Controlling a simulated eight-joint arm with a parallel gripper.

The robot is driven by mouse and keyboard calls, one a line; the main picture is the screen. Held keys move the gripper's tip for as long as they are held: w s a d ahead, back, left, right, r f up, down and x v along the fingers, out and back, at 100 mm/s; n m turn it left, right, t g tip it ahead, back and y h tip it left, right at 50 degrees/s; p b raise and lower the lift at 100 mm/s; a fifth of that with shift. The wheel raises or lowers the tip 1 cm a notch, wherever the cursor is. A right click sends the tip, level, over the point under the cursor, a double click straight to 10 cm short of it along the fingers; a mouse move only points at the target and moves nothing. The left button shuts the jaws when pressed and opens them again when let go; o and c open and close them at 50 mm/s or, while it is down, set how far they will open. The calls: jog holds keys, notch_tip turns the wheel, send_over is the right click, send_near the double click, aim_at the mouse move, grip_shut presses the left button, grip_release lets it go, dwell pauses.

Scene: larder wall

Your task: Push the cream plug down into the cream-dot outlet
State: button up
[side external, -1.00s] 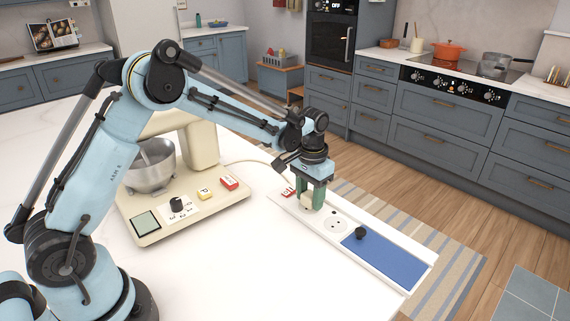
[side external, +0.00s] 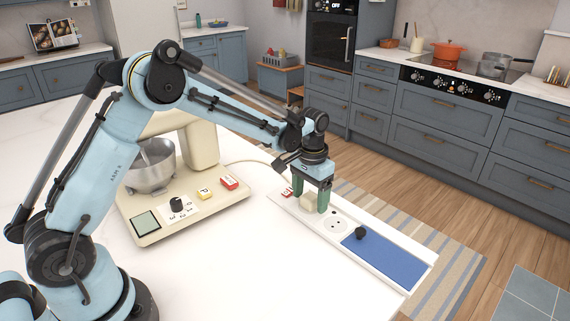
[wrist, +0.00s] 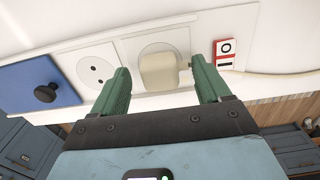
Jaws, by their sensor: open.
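The cream plug (side external: 307,201) is at the left outlet of the white strip in the side view, with its cord trailing toward the mixer. In the wrist view the plug (wrist: 158,72) covers the lower part of a round socket (wrist: 163,47); I cannot tell how deep it sits. My gripper (side external: 312,200) is open, its green fingers on either side of the plug. The wrist view shows gaps between the plug and both fingers of my gripper (wrist: 162,86). I cannot make out a cream dot on the outlet.
A free outlet (wrist: 97,69) with a small dark dot is beside the plug's outlet. A blue panel (side external: 388,257) with a black knob (side external: 360,233) fills the strip's far end. A red switch (wrist: 226,54) is on the other side. The cream mixer (side external: 150,222) stands nearby.

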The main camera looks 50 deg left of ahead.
notch_tip(320, 180, up, 12)
jog(key=shift+f, duration=0.25)
jog(key=shift+s, duration=0.1)
jog(key=s+r+t, duration=0.3)
jog(key=s+r, duration=0.2)
jog(key=s, duration=0.5)
jog(key=s+f+t, duration=0.4)
jog(key=s, duration=0.5)
